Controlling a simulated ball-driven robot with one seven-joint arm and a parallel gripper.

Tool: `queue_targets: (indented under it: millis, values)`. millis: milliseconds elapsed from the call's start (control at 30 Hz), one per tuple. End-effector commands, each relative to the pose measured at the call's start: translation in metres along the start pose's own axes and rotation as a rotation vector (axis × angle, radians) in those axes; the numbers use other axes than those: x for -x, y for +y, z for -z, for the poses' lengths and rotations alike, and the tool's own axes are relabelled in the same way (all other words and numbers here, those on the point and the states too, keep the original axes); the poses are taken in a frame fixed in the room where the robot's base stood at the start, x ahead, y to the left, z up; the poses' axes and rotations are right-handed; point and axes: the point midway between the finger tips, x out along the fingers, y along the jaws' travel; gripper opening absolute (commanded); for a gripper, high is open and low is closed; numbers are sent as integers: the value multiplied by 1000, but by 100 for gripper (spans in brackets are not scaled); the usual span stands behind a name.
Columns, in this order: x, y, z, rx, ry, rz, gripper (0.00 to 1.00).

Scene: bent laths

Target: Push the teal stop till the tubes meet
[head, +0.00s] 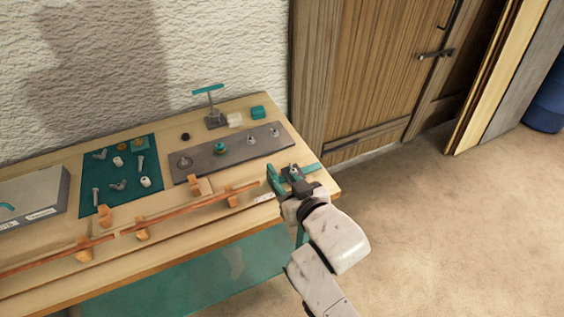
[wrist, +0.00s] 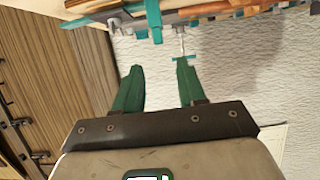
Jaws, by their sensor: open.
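Two copper-brown tubes lie end to end on wooden supports along the bench front: the left tube (head: 50,258) and the right tube (head: 190,208). A small gap shows between their facing ends. A teal upright piece, seemingly the stop (head: 272,179), stands by the right tube's outer end; it also seems to show at the top of the wrist view (wrist: 153,20). My gripper (head: 291,172) is at the bench's right end, close beside it. In the wrist view its green fingers (wrist: 160,72) are spread with nothing between them. Contact with the stop cannot be told.
Behind the tubes lie a grey plate (head: 215,162) with several pegs and a teal mat (head: 115,180) with small fittings. A T-handled tool (head: 210,105) stands at the back. A grey box (head: 35,195) sits at left. The floor right of the bench is clear.

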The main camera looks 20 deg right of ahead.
Motion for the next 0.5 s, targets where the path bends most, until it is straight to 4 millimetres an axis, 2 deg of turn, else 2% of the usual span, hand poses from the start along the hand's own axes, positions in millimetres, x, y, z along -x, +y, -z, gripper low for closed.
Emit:
queue_targets:
  millis: [500]
  values:
    - [-81, 1, -1, 1, -5, -2, 40]
